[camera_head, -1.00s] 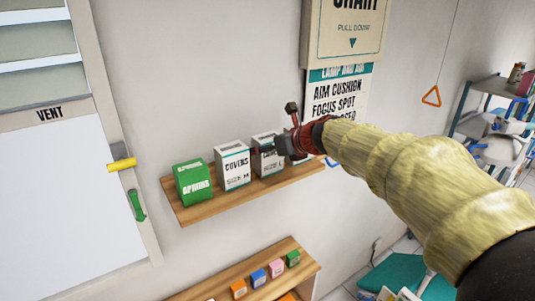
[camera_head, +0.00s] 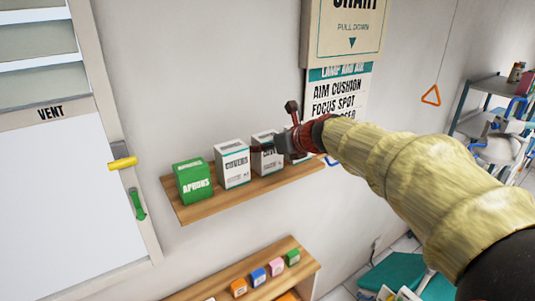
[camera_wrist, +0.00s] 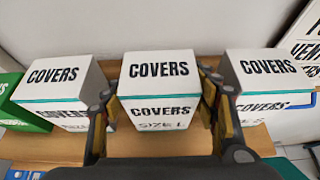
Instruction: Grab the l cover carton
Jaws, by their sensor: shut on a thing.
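The L cover carton is a white box marked "COVERS" and "SIZE L" with a teal stripe. In the wrist view the L cover carton (camera_wrist: 160,90) stands upright in the middle, between the two fingers of my gripper (camera_wrist: 165,100). The fingers press on its left and right sides. In the head view the L cover carton (camera_head: 266,158) is on the upper wooden shelf, partly hidden by my gripper (camera_head: 283,147).
Another white covers carton (camera_head: 233,165) and a green aprons box (camera_head: 192,181) stand to the left on the shelf (camera_head: 225,198). In the wrist view a third covers carton (camera_wrist: 265,75) stands close on the right. The wall is right behind. Small coloured boxes sit on a lower shelf (camera_head: 240,272).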

